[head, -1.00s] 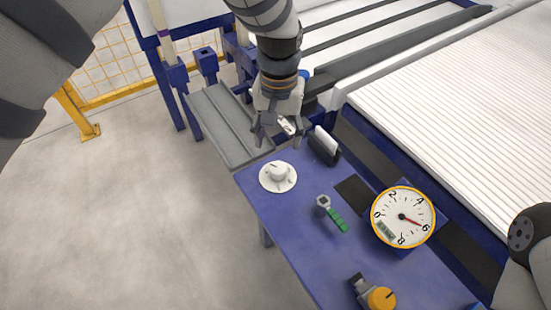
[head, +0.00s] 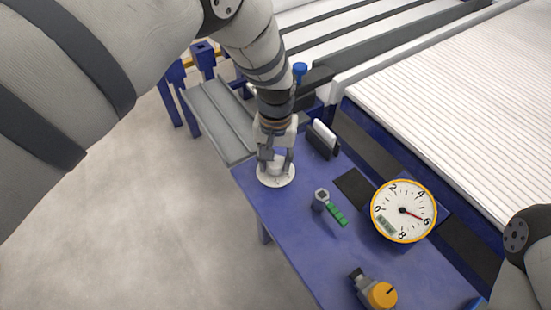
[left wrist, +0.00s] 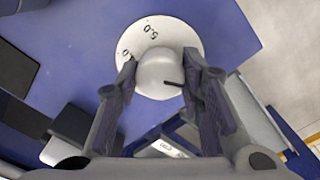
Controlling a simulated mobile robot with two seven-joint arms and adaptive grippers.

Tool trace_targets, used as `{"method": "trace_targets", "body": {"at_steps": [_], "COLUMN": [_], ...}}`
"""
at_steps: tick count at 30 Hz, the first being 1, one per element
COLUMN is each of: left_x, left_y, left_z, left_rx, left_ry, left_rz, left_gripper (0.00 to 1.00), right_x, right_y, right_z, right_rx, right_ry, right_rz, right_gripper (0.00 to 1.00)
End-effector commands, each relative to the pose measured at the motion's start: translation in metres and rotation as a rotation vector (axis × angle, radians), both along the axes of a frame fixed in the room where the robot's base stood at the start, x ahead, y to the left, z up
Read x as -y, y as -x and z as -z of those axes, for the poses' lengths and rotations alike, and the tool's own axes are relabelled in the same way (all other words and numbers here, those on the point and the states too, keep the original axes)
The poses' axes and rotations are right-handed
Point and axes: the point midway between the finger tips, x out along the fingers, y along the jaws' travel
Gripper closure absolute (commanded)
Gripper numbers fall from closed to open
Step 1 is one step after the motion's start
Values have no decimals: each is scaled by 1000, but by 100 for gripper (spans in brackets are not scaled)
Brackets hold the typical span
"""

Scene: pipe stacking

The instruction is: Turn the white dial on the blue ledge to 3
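The white dial (head: 276,178) sits near the left end of the blue ledge (head: 290,222). In the left wrist view its round knob (left wrist: 160,72) stands on a white disc (left wrist: 188,34). The disc shows "5.0" and a partly covered number beside it; the other marks are hidden. A short black line on the knob points right in that view. My left gripper (head: 275,158) is above the dial, with its fingers (left wrist: 160,70) apart on either side of the knob. I cannot tell whether they touch it. My right gripper is not in view.
On the ledge are a green-handled valve (head: 330,207), a round gauge (head: 403,211) with its red needle near 6, an orange knob (head: 382,295) and a black holder with a white piece (head: 323,139). A ribbed white surface (head: 450,95) lies behind.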

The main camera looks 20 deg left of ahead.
Motion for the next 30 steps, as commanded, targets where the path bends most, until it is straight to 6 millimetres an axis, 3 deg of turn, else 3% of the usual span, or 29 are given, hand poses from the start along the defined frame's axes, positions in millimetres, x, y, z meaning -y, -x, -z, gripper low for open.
{"method": "trace_targets", "body": {"at_steps": [14,30], "left_x": [0,-1], "left_y": [0,0], "left_z": [0,-1], "left_rx": [-1,0], "left_ry": [1,1], "left_rz": [92,572], "left_gripper": [93,93], "right_x": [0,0], "right_y": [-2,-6], "right_z": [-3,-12], "right_rx": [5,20], "right_ry": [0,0], "right_rz": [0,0], "right_gripper": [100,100]}}
